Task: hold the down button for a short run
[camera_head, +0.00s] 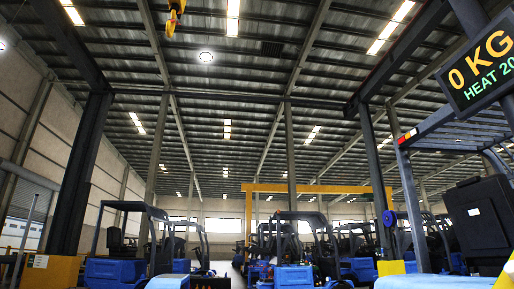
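No down button or control pendant can be made out in the head view. A yellow crane hook block (175,10) hangs at the top left, cut off by the upper edge. A dark display (482,68) at the upper right reads "0 KG" in yellow and "HEAT 20" in green, with its right side cut off. Neither of my grippers is in view.
Several blue forklifts (292,277) stand along the bottom. A yellow gantry beam (318,188) spans behind them. Dark steel posts stand at left (82,175) and right (378,160). A black box (480,215) is at the right. The space under the roof is open.

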